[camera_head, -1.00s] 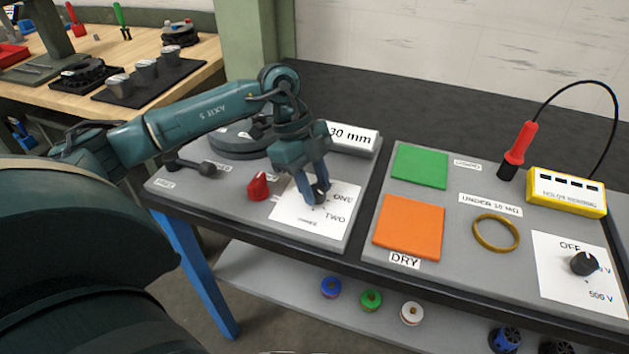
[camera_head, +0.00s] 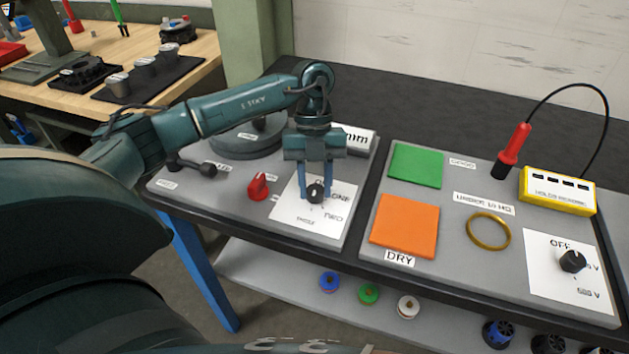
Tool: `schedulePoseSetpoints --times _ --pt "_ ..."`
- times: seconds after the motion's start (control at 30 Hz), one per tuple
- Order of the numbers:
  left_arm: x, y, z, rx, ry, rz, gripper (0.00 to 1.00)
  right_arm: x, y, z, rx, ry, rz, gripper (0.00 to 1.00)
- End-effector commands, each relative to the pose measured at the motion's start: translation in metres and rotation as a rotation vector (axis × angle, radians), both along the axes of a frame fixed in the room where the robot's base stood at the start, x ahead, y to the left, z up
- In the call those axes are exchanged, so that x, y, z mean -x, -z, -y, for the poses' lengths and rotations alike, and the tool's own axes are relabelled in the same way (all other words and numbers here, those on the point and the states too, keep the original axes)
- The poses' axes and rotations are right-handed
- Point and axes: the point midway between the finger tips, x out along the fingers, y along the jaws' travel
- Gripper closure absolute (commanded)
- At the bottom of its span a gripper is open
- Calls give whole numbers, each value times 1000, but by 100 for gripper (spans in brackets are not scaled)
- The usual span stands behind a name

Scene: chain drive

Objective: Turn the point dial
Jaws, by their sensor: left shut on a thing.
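The point dial is a black round knob (camera_head: 315,193) on a white card (camera_head: 298,212) marked ONE and TWO, on the left grey panel. My left gripper (camera_head: 316,188) points down over the card, its two blue fingers on either side of the knob, shut on it. A small light mark shows on the knob's face. The top word on the card is partly hidden by the fingers. My right gripper is not in view.
A red knob (camera_head: 258,187) and a dark lever (camera_head: 192,166) sit left of the card. A second black dial (camera_head: 572,261), a yellow meter (camera_head: 557,191), a red probe (camera_head: 513,150), an orange square (camera_head: 404,226) and a green square (camera_head: 416,165) are on the right panel.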

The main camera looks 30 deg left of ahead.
Motion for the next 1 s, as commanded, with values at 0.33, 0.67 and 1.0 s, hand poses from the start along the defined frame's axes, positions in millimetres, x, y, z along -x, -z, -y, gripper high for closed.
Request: schedulePoseSetpoints --times 0.33,0.67,1.0 --pt "-1 -1 1 0 142 4 91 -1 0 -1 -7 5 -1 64" --pt "-1 -1 1 0 170 4 91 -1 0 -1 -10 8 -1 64" --pt "-1 -1 1 0 169 4 59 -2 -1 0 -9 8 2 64"
